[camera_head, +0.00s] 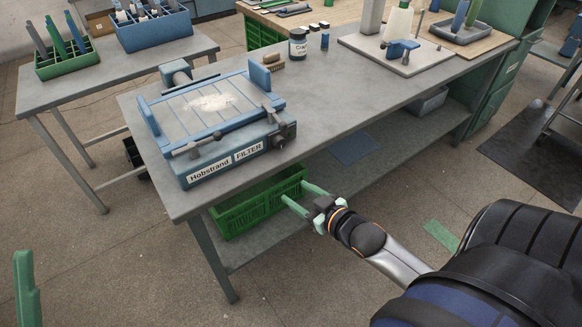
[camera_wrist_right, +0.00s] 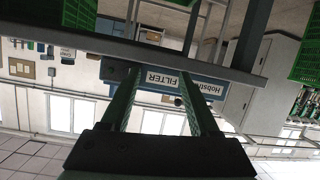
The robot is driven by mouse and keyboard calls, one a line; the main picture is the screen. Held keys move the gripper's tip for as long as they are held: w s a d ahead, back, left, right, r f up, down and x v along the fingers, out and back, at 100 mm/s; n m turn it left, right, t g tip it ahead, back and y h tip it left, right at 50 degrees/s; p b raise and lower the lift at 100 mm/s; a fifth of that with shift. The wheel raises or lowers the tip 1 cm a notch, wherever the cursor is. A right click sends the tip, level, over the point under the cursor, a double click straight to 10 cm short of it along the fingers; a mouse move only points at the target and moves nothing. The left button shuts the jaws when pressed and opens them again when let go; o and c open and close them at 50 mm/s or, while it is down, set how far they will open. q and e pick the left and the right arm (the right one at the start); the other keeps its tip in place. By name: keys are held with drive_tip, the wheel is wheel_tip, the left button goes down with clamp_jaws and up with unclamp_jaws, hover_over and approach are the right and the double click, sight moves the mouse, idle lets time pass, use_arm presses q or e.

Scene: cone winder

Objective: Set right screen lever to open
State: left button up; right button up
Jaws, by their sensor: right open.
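The blue filter unit (camera_head: 215,125), labelled Hobstrand FILTER, sits on the grey bench. Its pale screen (camera_head: 190,118) carries whitish dust. A lever with a grey bar (camera_head: 198,146) is at its front left. The right screen lever (camera_head: 271,112) appears at its right side, near a dark knob (camera_head: 285,131); its exact setting is hard to tell. My right gripper (camera_head: 298,193) is open and empty, in front of and below the bench edge, apart from the unit. In the right wrist view the filter front (camera_wrist_right: 165,77) shows upside down between the fingers. A green finger of my left gripper (camera_head: 26,288) shows at lower left.
A green crate (camera_head: 255,203) stands on the shelf below. A jar (camera_head: 298,44) and a brush (camera_head: 273,62) are behind the unit.

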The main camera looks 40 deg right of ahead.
drive_tip(key=s+a+f+g+y+p, duration=0.1)
drive_tip(key=s+a+f+g+p, duration=0.2)
drive_tip(key=s+a, duration=0.4)
drive_tip(key=shift+s+a+f+p, duration=0.25)
drive_tip(key=shift+a+f+p, duration=0.45)
drive_tip(key=shift+f, duration=0.25)
